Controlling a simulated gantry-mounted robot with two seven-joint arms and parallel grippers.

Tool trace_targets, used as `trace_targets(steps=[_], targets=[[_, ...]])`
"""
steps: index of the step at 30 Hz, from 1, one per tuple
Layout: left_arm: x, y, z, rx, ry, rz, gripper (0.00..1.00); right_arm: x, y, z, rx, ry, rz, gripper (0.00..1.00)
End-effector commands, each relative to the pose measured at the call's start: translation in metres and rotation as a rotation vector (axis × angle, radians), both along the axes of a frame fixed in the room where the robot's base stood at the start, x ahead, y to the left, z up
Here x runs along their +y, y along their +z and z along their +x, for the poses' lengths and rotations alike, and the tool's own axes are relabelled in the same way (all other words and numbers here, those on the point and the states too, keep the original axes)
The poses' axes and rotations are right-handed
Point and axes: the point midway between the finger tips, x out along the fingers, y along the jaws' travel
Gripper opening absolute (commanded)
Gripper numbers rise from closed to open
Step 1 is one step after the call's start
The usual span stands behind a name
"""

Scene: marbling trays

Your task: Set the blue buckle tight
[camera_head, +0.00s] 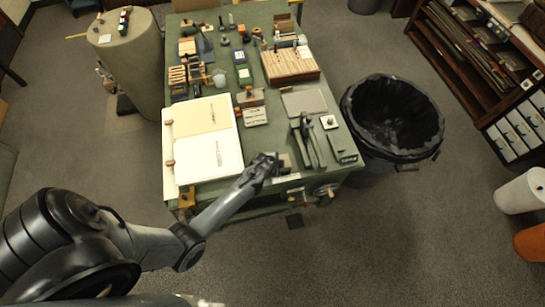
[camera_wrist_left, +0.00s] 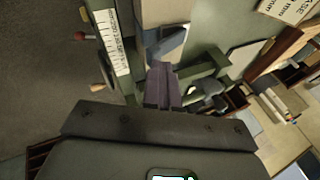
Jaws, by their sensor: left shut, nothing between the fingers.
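I cannot make out the blue buckle for certain. A blue-grey piece (camera_wrist_left: 172,43) lies just beyond my left fingertips in the left wrist view, beside a pale block; I cannot tell whether it is the buckle or how it is set. My left gripper (camera_head: 275,159) is over the front edge of the green worktable (camera_head: 245,168), right of the open white sheets. Its fingers (camera_wrist_left: 162,85) are together and hold nothing. The gripper and the small size hide details at the table edge in the head view. My right gripper is not in view.
White sheets (camera_head: 207,140) cover the table's left front. A dark green upright tool (camera_head: 308,140) stands right of my gripper, with a grey plate (camera_head: 304,102) behind it. A wooden slotted tray (camera_head: 290,65) is farther back. A black-lined bin (camera_head: 392,115) stands at right.

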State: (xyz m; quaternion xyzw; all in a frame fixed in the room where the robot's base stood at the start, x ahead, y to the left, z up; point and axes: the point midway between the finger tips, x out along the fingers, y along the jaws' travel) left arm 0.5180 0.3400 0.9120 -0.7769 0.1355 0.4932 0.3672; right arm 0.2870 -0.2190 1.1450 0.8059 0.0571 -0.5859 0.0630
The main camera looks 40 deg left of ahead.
Motion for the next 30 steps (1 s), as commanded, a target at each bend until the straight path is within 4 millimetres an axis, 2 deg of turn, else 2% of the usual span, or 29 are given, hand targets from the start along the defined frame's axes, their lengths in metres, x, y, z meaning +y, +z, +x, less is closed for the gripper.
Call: trace_targets(steps=[5, 15, 30], targets=[[-0.006, -0.013, -0.006, -0.070, -0.003, 0.127, 0.00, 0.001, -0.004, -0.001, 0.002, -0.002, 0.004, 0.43], [-0.004, -0.010, -0.003, -0.071, 0.002, 0.121, 0.00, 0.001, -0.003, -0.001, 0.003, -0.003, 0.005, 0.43], [0.008, -0.010, 0.005, -0.070, 0.001, 0.121, 0.00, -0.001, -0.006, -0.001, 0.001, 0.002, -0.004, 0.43]])
